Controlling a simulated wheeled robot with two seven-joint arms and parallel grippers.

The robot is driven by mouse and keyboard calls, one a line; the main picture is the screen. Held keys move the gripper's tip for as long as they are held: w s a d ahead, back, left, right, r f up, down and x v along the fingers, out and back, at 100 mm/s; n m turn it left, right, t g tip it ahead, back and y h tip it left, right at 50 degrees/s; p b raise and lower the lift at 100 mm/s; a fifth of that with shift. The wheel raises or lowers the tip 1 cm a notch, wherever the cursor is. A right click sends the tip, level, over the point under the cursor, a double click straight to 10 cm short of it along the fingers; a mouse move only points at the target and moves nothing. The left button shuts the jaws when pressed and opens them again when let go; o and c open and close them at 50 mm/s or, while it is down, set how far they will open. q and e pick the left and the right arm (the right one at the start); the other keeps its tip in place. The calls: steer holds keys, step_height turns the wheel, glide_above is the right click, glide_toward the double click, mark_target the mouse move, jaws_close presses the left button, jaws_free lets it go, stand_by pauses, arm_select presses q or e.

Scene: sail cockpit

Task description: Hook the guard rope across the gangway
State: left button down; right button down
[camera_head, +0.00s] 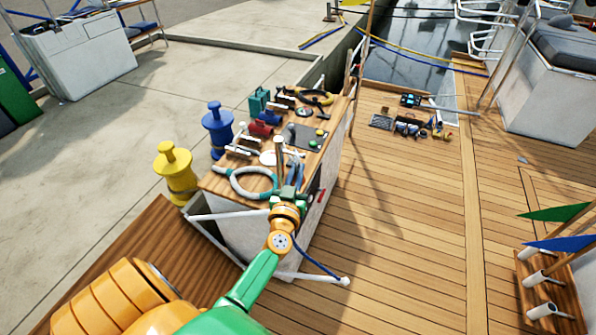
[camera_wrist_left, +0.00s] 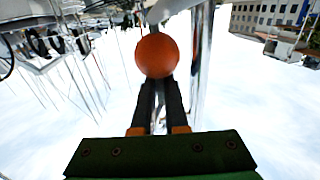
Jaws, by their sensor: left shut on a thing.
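My left gripper (camera_head: 288,196) is in front of the near end of the wooden-topped counter in the head view. In the left wrist view its two dark fingers (camera_wrist_left: 158,90) are closed on an orange ball (camera_wrist_left: 157,56). A thin dark blue rope (camera_head: 318,260) runs from beside my left wrist down to the rounded end of a white rail (camera_head: 320,279). Another white rail (camera_head: 228,215) runs toward my wrist from the left. I cannot tell whether the ball is joined to the rope. No hook can be made out. My right gripper is not in view.
The counter (camera_head: 330,150) holds several tools and a pale hose ring (camera_head: 245,184). A yellow bollard (camera_head: 175,172) and a blue bollard (camera_head: 217,130) stand to its left. A shiny pole (camera_wrist_left: 203,65) is close beside the ball. Open wooden deck (camera_head: 400,240) lies to the right.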

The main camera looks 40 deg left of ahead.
arm_select(q)
steer(key=c, duration=0.9)
jaws_free()
steer(key=shift+o, duration=0.2)
steer(key=shift+s+d, duration=0.1)
steer(key=v, duration=0.7)
steer(key=s+d+f+m+g+h+p, duration=0.1)
steer(key=s+d+f+m+g+h, duration=0.3)
steer(key=f, duration=0.6)
steer(key=s+d+f+m+g+h, duration=0.1)
steer(key=s+d+f+h, duration=0.25)
steer(key=d+f, duration=0.55)
steer(key=s+a+f+m+g, duration=0.1)
steer(key=s+f+g, duration=0.4)
steer(key=s, duration=0.7)
steer(key=s+a+f+m+g, duration=0.1)
steer(key=s+f+g, duration=0.4)
steer(key=s+f, duration=0.5)
steer(key=s+a+p, duration=0.1)
steer(key=s, duration=0.1)
steer(key=shift+s+a+f+m, duration=0.15)
steer(key=shift+s+a+m, duration=0.15)
steer(key=shift+s, duration=0.05)
